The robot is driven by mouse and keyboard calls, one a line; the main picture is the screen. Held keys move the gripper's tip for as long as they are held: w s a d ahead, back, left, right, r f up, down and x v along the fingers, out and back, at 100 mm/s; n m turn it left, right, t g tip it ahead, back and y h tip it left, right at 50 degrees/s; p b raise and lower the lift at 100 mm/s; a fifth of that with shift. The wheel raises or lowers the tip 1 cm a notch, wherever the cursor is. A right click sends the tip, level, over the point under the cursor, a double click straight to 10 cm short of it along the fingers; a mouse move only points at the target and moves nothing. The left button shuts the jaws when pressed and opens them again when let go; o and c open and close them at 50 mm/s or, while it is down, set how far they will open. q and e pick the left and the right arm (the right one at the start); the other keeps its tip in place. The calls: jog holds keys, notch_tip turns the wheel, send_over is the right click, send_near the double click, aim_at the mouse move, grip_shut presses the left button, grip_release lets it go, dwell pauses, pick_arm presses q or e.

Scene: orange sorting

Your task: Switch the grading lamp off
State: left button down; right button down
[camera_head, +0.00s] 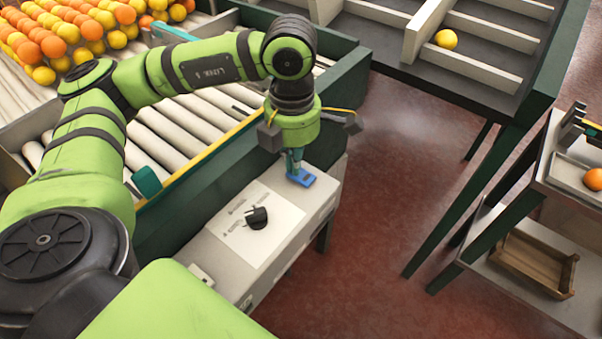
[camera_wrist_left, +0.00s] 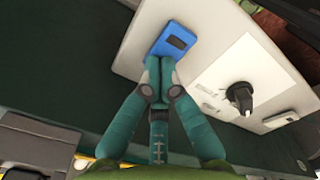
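A small flat blue piece (camera_head: 301,177) with a dark mark lies at the far end of the pale cabinet top (camera_head: 222,267); it also shows in the left wrist view (camera_wrist_left: 173,40). I cannot tell for certain whether it is the lamp's switch. My left gripper (camera_head: 295,168) points down at it, its teal fingers closed together and the tips at its edge. In the left wrist view the fingertips (camera_wrist_left: 159,64) meet beside the blue piece, with nothing seen between them. Whether they touch it is unclear. No lamp can be made out. My right gripper is not in view.
A black knob-like part (camera_head: 257,217) sits on a white printed sheet (camera_head: 235,240) on the cabinet. A roller conveyor (camera_head: 168,135) with oranges runs behind my left arm. A divided sorting table (camera_head: 482,60) stands at back right. Red floor lies between.

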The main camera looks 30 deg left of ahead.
pick_arm(q)
jog(key=shift+r+p, duration=0.55)
jog(key=shift+r, duration=0.15)
jog(key=shift+r+p, duration=1.45)
jog(key=shift+r, duration=1.3)
jog(key=shift+r, duration=0.1)
